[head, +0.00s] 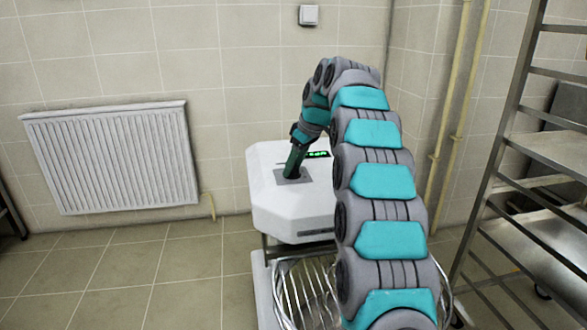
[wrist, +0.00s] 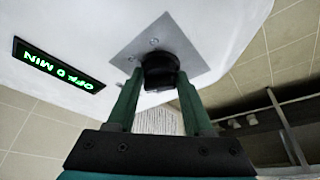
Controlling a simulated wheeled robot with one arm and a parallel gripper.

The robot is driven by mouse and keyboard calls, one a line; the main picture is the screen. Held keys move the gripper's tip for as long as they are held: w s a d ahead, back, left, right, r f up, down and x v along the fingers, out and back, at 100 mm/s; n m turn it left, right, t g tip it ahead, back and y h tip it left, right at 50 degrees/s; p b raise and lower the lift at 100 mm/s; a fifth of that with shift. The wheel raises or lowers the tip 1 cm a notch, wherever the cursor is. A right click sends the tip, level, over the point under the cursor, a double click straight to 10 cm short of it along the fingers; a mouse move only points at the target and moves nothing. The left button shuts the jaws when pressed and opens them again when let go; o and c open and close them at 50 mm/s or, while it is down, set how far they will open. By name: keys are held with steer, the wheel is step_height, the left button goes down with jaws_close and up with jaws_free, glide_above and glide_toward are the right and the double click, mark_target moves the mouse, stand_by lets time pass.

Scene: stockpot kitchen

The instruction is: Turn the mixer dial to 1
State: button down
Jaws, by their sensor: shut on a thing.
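The mixer (head: 285,212) is a white machine with chamfered corners, standing ahead of me by the tiled wall. Its black dial (wrist: 160,69) sits on a grey square plate (wrist: 150,32) in the wrist view. My gripper (wrist: 160,82) is shut on the dial, with one green finger on each side. A small display (wrist: 58,66) with green text reads "OFF 0 MIN", upside down in the wrist view. In the head view my gripper (head: 292,174) comes down on the plate and hides the dial. The dial's markings and pointer cannot be made out.
A wire guard or bowl (head: 300,285) shows below the mixer head, partly behind my arm. A metal rack (head: 500,190) with shelves stands at the right. A white radiator (head: 112,155) is on the left wall.

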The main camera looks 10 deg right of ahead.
steer(key=n+g+p, duration=0.1)
steer(key=n, duration=0.1)
steer(key=shift+w+r+n, duration=0.1)
steer(key=shift+n, duration=0.2)
steer(key=shift+n+g+y+p, duration=0.3)
steer(key=shift+n+y+p, duration=0.2)
steer(key=shift+n+p, duration=0.4)
steer(key=shift+n, duration=0.3)
steer(key=shift+c, duration=1.5)
jaws_free()
